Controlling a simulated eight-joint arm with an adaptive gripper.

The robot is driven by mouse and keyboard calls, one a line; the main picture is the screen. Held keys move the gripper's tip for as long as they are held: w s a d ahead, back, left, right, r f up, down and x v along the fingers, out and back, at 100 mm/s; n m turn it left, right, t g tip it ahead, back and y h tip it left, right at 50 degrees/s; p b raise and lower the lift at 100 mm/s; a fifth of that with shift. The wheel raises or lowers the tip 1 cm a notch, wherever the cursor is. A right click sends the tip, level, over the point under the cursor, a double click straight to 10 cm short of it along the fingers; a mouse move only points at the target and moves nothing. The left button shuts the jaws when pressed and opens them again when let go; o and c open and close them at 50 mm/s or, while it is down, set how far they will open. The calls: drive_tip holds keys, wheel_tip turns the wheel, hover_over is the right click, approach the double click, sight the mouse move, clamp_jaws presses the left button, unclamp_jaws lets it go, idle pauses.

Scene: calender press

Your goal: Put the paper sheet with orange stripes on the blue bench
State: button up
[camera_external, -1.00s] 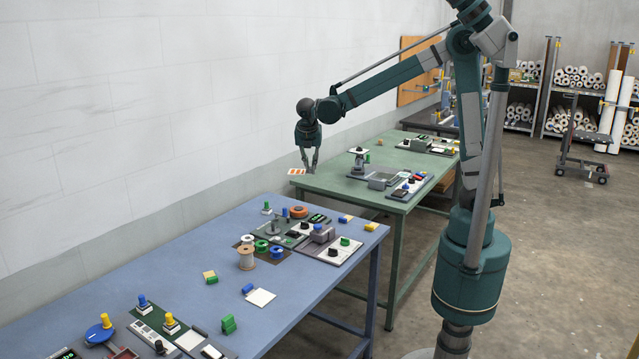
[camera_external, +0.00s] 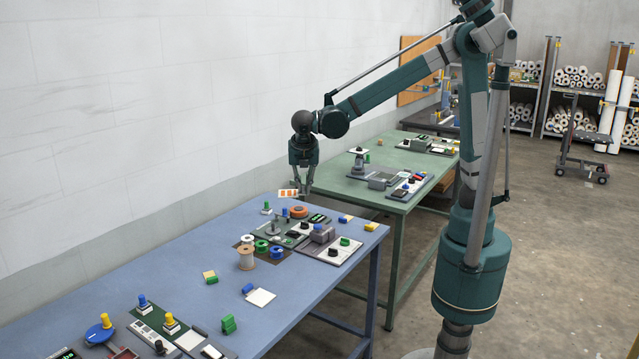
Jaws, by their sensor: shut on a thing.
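The paper sheet with orange stripes (camera_external: 288,193) is a small white sheet with orange patches. My gripper (camera_external: 303,191) points down and is shut on the sheet's right side. The sheet is in the air at the far end of the blue bench (camera_external: 190,261), and in the picture it shows just above the far edge. I cannot tell exactly how high it is or whether it is over the bench top.
An orange ring (camera_external: 298,212), several spools such as a wooden one (camera_external: 246,257), and control panels crowd the bench's far half. The green bench (camera_external: 345,183) stands behind. Bare blue surface shows at the left.

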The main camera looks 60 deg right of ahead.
drive_tip(key=s+a+n, duration=0.1)
drive_tip(key=s+a, duration=1.1)
hover_over(313, 271)
drive_tip(key=a, duration=0.1)
wheel_tip(313, 271, down, 15)
drive_tip(key=shift+s+t, duration=0.3)
drive_tip(key=shift+f, duration=0.25)
drive_tip(key=shift+f, duration=2.75)
drive_tip(key=shift+f, duration=0.1)
drive_tip(key=shift+a+f+b, duration=0.1)
drive_tip(key=shift+f+b, duration=0.2)
drive_tip(key=shift+f, duration=1.7)
drive_tip(key=shift+s+f+b, duration=0.1)
drive_tip(key=shift+f+b, duration=0.35)
drive_tip(key=shift+b, duration=0.05)
